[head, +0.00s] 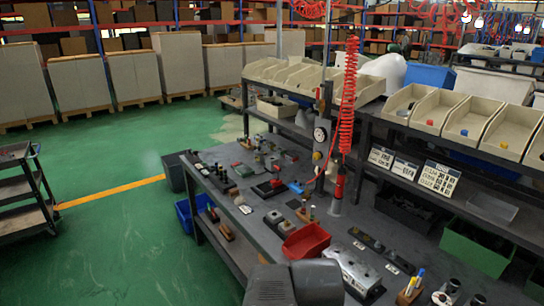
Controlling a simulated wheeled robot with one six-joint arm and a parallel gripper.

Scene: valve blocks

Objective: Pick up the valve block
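A silver-grey metal block (352,272) with a row of small dark marks or holes on top lies near the front of the dark workbench (262,229). It looks like the valve block, though I cannot be sure from this view. Smaller dark blocks (280,222) with fittings sit farther back on the bench. A grey rounded part of my arm shows at the bottom edge, just left of the silver block. My gripper's fingers are not in view.
A red bin (306,241) stands behind the silver block. A pen holder (410,290) stands to its right. A red coiled hose (348,95) hangs over the bench. Shelves with beige bins (470,118) line the right. Green floor (120,235) is open at left, with a cart (28,195).

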